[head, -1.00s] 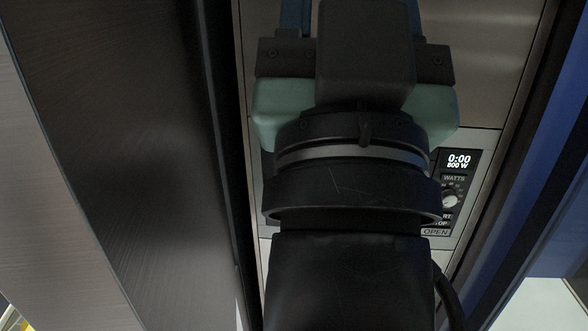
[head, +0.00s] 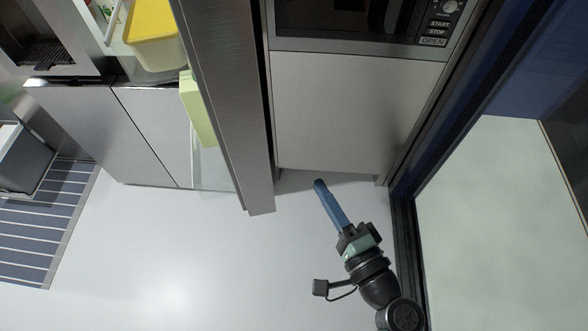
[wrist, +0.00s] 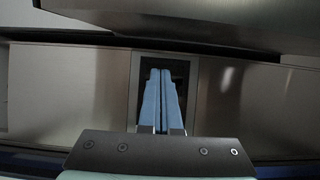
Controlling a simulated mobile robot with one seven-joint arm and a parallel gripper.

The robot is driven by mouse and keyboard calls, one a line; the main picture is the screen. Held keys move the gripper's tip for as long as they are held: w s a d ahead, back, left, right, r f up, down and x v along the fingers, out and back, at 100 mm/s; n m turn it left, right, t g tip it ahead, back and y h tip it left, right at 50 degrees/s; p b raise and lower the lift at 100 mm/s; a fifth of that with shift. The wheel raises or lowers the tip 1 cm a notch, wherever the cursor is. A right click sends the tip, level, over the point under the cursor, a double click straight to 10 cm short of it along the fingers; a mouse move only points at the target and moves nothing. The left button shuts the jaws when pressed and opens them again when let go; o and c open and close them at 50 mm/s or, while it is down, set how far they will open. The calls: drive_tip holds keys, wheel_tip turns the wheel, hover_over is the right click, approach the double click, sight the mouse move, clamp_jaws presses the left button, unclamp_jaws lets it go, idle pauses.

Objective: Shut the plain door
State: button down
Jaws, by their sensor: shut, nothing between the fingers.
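A tall plain grey door (head: 222,95) stands open in the head view, seen almost edge-on left of the microwave cabinet. Its inner side faces left and carries shelves with a yellow tub (head: 152,38) and a pale green carton (head: 197,108). My gripper (head: 319,183) has blue fingers, shut and empty. In the head view it shows right of the door's lower end, in front of the cabinet's bottom, with a visible gap to the door. In the wrist view the shut fingers (wrist: 161,73) lie side by side before a dark framed panel. I cannot tell whether they touch anything.
The microwave (head: 350,25) is above a plain grey cabinet front (head: 340,115). A dark blue-black frame (head: 405,235) stands close right of my arm. Pale floor (head: 170,250) is open at lower left. A striped runner (head: 40,225) lies far left.

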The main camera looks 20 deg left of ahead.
drive_tip(key=w+a+p, duration=0.4)
drive_tip(key=a, duration=0.6)
drive_tip(key=shift+w+a+p, duration=0.25)
drive_tip(key=shift+w+p, duration=0.1)
drive_tip(key=shift+w, duration=0.05)
drive_tip(key=shift+a, duration=0.1)
